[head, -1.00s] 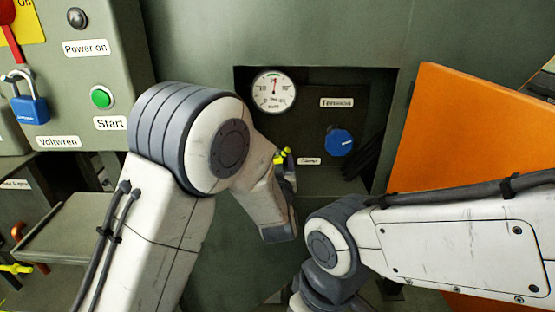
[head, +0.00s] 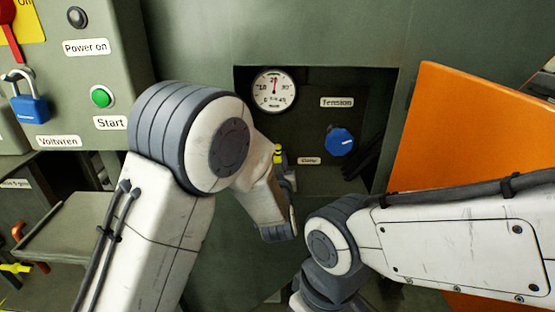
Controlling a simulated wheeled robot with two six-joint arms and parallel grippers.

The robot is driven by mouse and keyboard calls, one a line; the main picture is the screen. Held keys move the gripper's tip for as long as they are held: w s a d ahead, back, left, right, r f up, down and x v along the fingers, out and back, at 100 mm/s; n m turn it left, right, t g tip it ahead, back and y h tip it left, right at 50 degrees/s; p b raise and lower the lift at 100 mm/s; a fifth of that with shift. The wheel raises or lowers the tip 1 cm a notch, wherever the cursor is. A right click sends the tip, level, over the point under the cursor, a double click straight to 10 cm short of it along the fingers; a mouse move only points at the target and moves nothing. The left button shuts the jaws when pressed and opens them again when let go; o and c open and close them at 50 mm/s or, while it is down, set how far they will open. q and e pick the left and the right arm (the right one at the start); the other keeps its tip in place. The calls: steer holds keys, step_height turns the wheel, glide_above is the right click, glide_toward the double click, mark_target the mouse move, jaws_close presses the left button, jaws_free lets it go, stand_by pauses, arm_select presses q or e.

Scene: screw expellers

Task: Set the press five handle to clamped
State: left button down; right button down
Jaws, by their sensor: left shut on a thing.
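A small yellow handle (head: 278,153) shows in the head view inside the dark recess, left of a small white label (head: 309,160) that is too blurred to read surely. It stands nearly upright, and its lower part is hidden by my left arm. My left gripper (head: 287,174) is at the handle, mostly hidden behind my own wrist, and is shut on it. My right arm comes in from the right, but its gripper is not in view.
In the recess are a round gauge (head: 274,91), a label reading Tension (head: 337,102) and a blue knob (head: 340,141). An orange panel (head: 460,130) stands at right. A control box with a green Start button (head: 101,97) and a blue padlock (head: 29,108) is at left.

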arm_select(q)
steer(key=shift+d, duration=0.1)
stand_by(0.8)
steer(key=c, duration=0.6)
jaws_free()
steer(key=shift+s, duration=0.1)
steer(key=s, duration=1)
steer(key=shift+s+b, duration=0.2)
steer(key=shift+b, duration=0.15)
